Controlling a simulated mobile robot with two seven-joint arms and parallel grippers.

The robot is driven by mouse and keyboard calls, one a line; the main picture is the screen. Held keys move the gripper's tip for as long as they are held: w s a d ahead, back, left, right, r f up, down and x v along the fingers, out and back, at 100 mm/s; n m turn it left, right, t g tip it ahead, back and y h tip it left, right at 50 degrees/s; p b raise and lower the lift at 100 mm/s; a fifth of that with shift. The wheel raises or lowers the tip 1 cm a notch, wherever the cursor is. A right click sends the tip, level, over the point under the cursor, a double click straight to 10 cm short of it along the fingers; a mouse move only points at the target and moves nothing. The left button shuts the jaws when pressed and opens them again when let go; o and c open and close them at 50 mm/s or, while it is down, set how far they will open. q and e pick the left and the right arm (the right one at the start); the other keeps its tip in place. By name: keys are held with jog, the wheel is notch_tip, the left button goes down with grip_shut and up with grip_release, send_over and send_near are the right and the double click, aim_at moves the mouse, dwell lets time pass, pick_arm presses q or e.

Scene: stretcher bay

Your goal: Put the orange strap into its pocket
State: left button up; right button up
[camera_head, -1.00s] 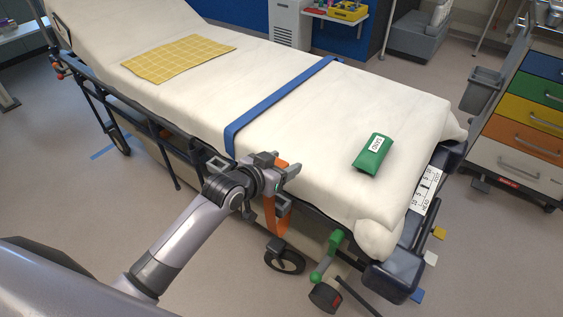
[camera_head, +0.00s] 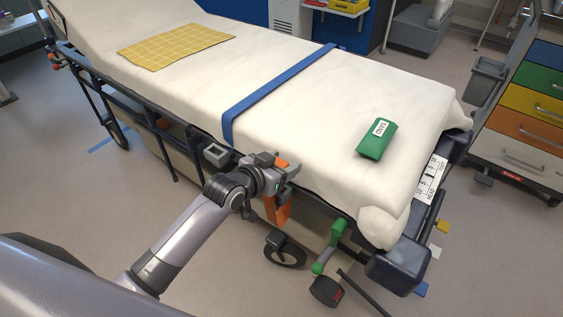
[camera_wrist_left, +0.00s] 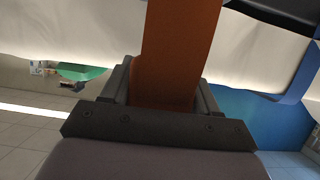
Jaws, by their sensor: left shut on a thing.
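The orange strap (camera_head: 278,209) hangs in a short length below my left gripper (camera_head: 286,171), beside the near side of the stretcher. A bit of orange also shows above the fingers. My left gripper is shut on the strap. In the left wrist view the strap (camera_wrist_left: 180,42) runs up between the two fingers (camera_wrist_left: 160,92). A grey, square, open-topped piece (camera_head: 215,153) sits on the side rail, left of the gripper; I cannot tell whether it is the pocket. My right gripper is not in view.
The stretcher mattress (camera_head: 310,120) carries a blue strap (camera_head: 275,92), a green sandbag (camera_head: 377,140) and a yellow pad (camera_head: 177,50). The dark side rail (camera_head: 150,135) lies close to my arm. A green-handled pedal (camera_head: 330,248) and a wheel (camera_head: 285,252) are below. The floor at the left is clear.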

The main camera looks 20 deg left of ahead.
pick_arm(q)
jog(key=shift+p, duration=0.55)
dwell(0.9)
jog(key=shift+f, duration=0.45)
dwell(0.8)
jog(key=shift+f+b, duration=1.1)
jog(key=shift+f, duration=0.55)
dwell(0.3)
jog(key=o, duration=1.3)
jog(key=shift+p+v, duration=0.5)
jog(key=shift+v, duration=3.05)
